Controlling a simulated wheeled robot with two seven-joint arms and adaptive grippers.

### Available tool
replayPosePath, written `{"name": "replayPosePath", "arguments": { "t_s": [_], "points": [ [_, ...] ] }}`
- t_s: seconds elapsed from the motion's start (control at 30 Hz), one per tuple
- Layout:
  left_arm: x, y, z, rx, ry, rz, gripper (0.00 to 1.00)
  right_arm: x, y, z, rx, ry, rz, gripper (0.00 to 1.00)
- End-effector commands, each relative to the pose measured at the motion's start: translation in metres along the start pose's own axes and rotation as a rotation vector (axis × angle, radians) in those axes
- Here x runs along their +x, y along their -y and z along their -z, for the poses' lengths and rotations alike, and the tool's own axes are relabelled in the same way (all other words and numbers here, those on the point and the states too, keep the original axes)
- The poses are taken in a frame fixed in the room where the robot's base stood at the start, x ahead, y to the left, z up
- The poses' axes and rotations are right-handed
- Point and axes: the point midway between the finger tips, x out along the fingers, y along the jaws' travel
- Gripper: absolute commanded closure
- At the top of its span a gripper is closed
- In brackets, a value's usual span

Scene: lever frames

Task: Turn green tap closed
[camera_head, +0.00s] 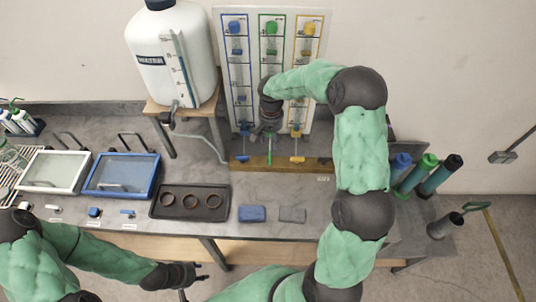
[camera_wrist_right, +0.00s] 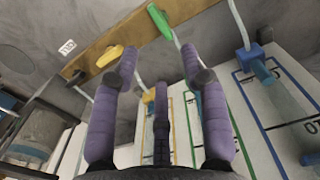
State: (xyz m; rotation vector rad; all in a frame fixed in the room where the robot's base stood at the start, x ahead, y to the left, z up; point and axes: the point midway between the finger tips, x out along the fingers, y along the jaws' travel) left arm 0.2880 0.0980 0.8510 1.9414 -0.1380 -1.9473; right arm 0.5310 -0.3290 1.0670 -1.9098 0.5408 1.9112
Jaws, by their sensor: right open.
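The green tap lever (camera_head: 269,158) sits on the wooden rail below the middle, green-framed panel, its handle pointing towards the front. It also shows in the right wrist view (camera_wrist_right: 159,20) at the top, just beyond the fingertips and apart from them. My right gripper (camera_wrist_right: 160,62) is open and empty, with its fingers spread. In the head view my right gripper (camera_head: 268,135) is over the green tap and hides its upper part. My left gripper (camera_head: 196,278) is low in front of the bench, empty, with its fingers apart.
A blue tap (camera_head: 242,158) and a yellow tap (camera_head: 297,159) flank the green one closely; the yellow handle (camera_wrist_right: 109,57) lies sideways in the wrist view. A white tank (camera_head: 172,60) stands left. A dark tray (camera_head: 190,215) and blue block (camera_head: 252,213) lie in front.

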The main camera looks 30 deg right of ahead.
Motion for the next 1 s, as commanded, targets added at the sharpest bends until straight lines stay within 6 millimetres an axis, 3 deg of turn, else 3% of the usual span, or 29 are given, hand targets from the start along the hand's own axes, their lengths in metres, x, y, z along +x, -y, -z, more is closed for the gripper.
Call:
{"name": "replayPosePath", "arguments": {
  "t_s": [0.6, 1.0],
  "points": [
    [0.001, 0.001, 0.0, 0.0, 0.0, 0.0, 0.6, 0.092, -0.001, -0.001, 0.0, 0.003, -0.001, 0.55],
    [0.002, 0.001, 0.0, 0.0, 0.0, 0.0, 0.6, 0.105, 0.0, -0.001, -0.001, 0.001, 0.0, 0.55]
  ]
}}
